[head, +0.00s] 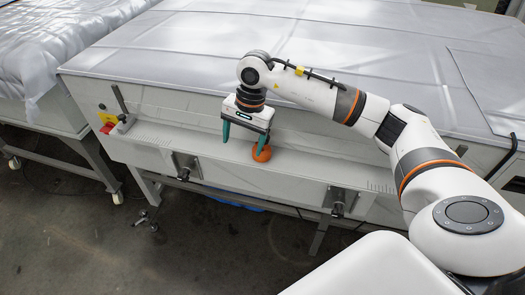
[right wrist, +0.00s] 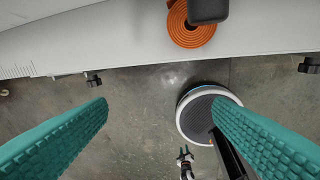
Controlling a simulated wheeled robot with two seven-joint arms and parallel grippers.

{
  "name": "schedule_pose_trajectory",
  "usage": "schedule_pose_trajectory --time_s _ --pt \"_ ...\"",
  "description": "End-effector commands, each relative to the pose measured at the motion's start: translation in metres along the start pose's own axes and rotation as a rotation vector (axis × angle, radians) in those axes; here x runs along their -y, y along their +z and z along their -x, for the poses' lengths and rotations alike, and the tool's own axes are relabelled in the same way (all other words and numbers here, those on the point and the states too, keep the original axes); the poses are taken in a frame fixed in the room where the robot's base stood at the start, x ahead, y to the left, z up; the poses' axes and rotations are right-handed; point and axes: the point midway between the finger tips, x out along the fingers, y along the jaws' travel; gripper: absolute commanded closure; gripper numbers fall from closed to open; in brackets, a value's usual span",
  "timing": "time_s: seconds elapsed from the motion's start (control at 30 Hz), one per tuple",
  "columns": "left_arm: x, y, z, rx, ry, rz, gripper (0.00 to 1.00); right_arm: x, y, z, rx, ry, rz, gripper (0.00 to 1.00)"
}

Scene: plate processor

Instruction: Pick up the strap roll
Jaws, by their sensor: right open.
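The strap roll (head: 262,153) is a small orange coil on the narrow white ledge along the front of the white machine. In the right wrist view the strap roll (right wrist: 190,34) shows at the top edge, and a dark block covers part of it. My right gripper (head: 243,140) points down over the ledge with its teal fingers spread. The right fingertip overlaps the top of the roll in the head view; I cannot tell whether they touch. In the right wrist view nothing is between the fingers of the gripper (right wrist: 161,104).
The machine's broad top (head: 180,45) is covered with grey sheeting. The ledge (head: 215,165) carries dark clamp-like fittings below it, with open floor (head: 205,250) in front. A red switch (head: 106,127) sits at the left end. A second covered table (head: 50,45) stands at left.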

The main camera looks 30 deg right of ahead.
Motion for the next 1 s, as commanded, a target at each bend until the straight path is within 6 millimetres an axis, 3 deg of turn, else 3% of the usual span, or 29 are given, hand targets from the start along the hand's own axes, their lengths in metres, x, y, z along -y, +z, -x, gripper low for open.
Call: schedule_pose_trajectory --time_s 0.03,0.1,0.23,0.5,0.77,1.0 --pt "0.000 0.000 0.001 -0.001 0.000 0.000 0.64 0.010 0.016 0.017 0.093 -0.045 0.045 0.25" --pt "-0.001 0.000 0.001 0.000 0.001 0.000 0.64 0.021 0.030 0.032 0.178 -0.099 0.086 0.25" --pt "-0.003 0.003 0.004 0.003 0.004 -0.001 0.64 0.031 0.042 0.037 0.240 -0.146 0.113 0.25" --pt "-0.007 0.008 0.016 0.011 0.009 -0.001 0.64 0.037 0.054 -0.006 0.240 -0.150 0.112 0.25" --pt "-0.008 0.009 0.021 0.012 0.009 0.001 0.64 0.037 0.059 -0.026 0.239 -0.146 0.112 0.25" --pt "-0.008 0.010 0.035 0.012 0.010 0.001 0.64 0.035 0.071 -0.060 0.238 -0.148 0.111 0.25"
